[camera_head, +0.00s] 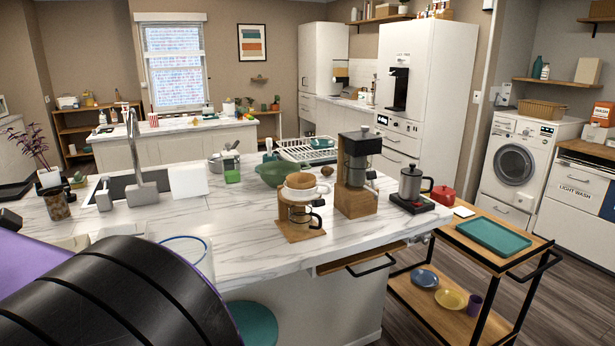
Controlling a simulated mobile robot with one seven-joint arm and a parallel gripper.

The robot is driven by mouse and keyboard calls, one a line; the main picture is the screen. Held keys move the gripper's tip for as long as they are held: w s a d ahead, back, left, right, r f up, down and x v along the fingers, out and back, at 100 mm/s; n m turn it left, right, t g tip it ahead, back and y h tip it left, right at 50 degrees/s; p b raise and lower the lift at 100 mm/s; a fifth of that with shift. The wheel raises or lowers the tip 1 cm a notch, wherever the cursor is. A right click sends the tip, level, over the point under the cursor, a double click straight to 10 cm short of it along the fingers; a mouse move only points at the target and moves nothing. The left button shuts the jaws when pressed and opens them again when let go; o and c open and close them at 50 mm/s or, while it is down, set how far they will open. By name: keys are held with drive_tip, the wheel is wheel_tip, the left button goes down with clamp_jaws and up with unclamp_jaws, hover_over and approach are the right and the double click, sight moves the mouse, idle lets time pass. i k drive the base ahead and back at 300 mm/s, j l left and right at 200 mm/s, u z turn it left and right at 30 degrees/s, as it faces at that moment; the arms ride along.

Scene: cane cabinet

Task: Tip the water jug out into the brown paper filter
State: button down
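A steel jug-like kettle (411,183) with a black handle stands upright on a black base (411,203) near the right end of the marble island. A clear vessel with a blue rim (186,247) stands at the island's front left, partly hidden by my arm; I cannot tell which of these is the water jug. A wooden pour-over stand (300,232) sits left of the kettle. It bears a white dripper (300,192) with a light-brown paper filter (300,181) in its top, above a glass server (299,214). My gripper is not in view; my black and purple arm fills the lower left.
A tall grinder on a wooden block (356,200) stands between the pour-over stand and the kettle. A green bowl (282,173) and a dish rack (306,150) lie behind. A red pot (443,195) is right of the kettle. The marble counter (235,228) left of the stand is clear.

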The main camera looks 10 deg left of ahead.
sight(297, 181)
drive_tip(key=i, duration=1.4)
